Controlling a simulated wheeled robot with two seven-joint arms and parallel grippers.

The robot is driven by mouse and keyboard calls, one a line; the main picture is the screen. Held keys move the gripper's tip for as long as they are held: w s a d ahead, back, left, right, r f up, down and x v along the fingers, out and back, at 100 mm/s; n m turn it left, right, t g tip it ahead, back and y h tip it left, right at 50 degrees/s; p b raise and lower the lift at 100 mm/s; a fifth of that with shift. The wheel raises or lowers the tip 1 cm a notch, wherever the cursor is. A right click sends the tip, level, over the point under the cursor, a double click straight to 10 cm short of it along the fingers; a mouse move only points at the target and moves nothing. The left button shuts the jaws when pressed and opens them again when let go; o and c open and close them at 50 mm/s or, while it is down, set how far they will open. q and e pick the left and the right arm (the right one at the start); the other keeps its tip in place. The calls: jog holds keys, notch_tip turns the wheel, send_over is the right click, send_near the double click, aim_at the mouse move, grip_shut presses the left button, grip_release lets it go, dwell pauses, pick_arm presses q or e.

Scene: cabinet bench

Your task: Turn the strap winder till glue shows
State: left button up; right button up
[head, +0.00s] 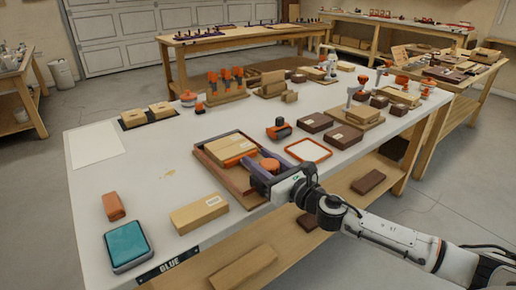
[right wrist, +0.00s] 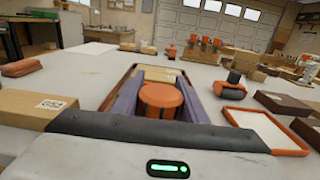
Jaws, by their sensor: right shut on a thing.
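The strap winder shows as a round orange knob (head: 269,165) at the near right corner of a brown and orange frame (head: 226,180). Light wooden blocks (head: 228,145) lie inside the frame. My right gripper (head: 272,171) comes in from the right, its purple fingers on either side of the knob. In the right wrist view the knob (right wrist: 161,98) sits between the two fingers (right wrist: 160,90), which are shut on it. The fingers hide part of the frame and the blocks. I cannot make out glue at the blocks' joint. My left gripper is out of view.
A teal pad (head: 127,246), an orange block (head: 114,206) and a labelled wooden block (head: 199,214) lie left of the frame. An orange-rimmed tray (head: 308,150) lies close on the right.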

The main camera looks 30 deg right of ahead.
jog(key=m+h+p, duration=0.2)
jog(key=h, duration=0.1)
jog(key=m+h+p, duration=0.1)
jog(key=shift+d+r, duration=0.25)
jog(key=shift+d, duration=0.05)
jog(key=shift+d+m+h+p, duration=0.15)
jog(key=shift+m+h+p, duration=0.25)
jog(key=shift+h, duration=0.4)
jog(key=m+g+h, duration=0.1)
jog(key=h, duration=0.1)
jog(key=m+g+h+p, duration=0.1)
jog(key=d+m+h+p, duration=0.1)
jog(key=h, duration=0.1)
jog(key=shift+s+d+f+m+g+h, duration=0.1)
jog(key=shift+s+f+m+g+h, duration=0.1)
jog(key=shift+s+m+g+h, duration=0.15)
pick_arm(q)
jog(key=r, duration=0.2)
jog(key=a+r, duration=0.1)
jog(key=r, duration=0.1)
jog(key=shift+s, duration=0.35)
pick_arm(e)
jog(key=shift+d+m+g+h, duration=0.15)
jog(key=shift+m+g+h, duration=0.1)
jog(key=shift+h, duration=0.1)
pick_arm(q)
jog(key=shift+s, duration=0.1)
